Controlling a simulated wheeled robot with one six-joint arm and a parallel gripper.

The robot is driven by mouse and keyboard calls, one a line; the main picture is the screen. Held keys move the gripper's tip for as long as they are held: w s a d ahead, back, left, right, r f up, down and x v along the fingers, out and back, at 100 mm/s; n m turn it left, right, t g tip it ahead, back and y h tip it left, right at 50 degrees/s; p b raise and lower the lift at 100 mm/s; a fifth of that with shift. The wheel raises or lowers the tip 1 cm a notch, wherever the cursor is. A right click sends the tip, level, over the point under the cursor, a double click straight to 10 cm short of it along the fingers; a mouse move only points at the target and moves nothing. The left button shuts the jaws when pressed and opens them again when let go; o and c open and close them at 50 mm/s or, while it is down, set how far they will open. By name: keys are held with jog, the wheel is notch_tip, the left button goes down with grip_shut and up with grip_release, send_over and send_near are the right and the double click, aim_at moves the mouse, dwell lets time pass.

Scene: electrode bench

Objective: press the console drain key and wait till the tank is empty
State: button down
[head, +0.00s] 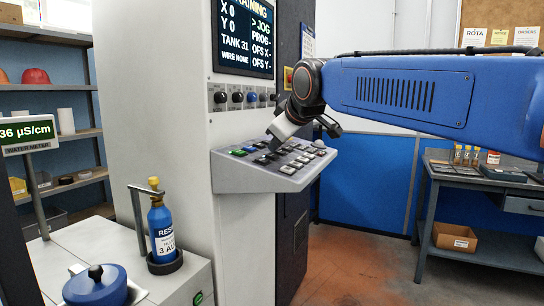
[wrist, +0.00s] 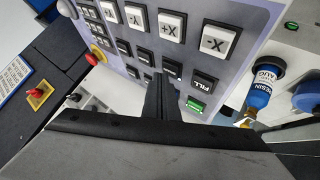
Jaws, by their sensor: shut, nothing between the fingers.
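The console key panel (head: 285,172) slopes out from a tall grey cabinet in the head view, with several dark and pale keys. The screen (head: 245,35) above reads TANK 31. My gripper (head: 274,141) is over the left part of the panel, pointing down. In the wrist view my shut, empty fingers (wrist: 160,98) reach up to the row of black keys, near the FILL key (wrist: 202,82) and a green-lit key (wrist: 195,105). I cannot read a drain label; the fingers hide part of that row. Whether the tips touch a key is unclear.
White jog keys such as X- (wrist: 216,40) and a red emergency button (wrist: 96,56) are close by in the wrist view. A blue resin bottle (head: 161,230) and water meter (head: 28,133) stand at left. A workbench (head: 480,185) stands at right. Floor between is clear.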

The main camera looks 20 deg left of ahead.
jog(key=shift+r, duration=0.4)
jog(key=shift+d+r, duration=0.2)
jog(key=shift+r, duration=0.6)
jog(key=shift+d+r, duration=0.2)
jog(key=shift+r, duration=0.65)
jog(key=shift+d+r, duration=0.2)
jog(key=shift+r, duration=0.6)
jog(key=s+d+f+m+h, duration=0.15)
jog(key=d+f, duration=0.35)
jog(key=d, duration=0.6)
jog(key=s+d+f+m+h, duration=0.1)
jog(key=s+d+f+m, duration=0.3)
jog(key=d, duration=0.7)
jog(key=d+f+m+h, duration=0.2)
jog(key=d+f, duration=0.4)
jog(key=d, duration=0.5)
jog(key=s+d+f+m+g+h, duration=0.1)
jog(key=s+d+f+m, duration=0.3)
jog(key=s+d+f, duration=0.6)
jog(key=s+d+f+m+g+h, duration=0.2)
jog(key=s+d+f+m, duration=0.2)
jog(key=s+d+f, duration=0.7)
notch_tip(320, 180, down, 5)
jog(key=shift+s+f, duration=0.1)
jog(key=shift+s, duration=1.1)
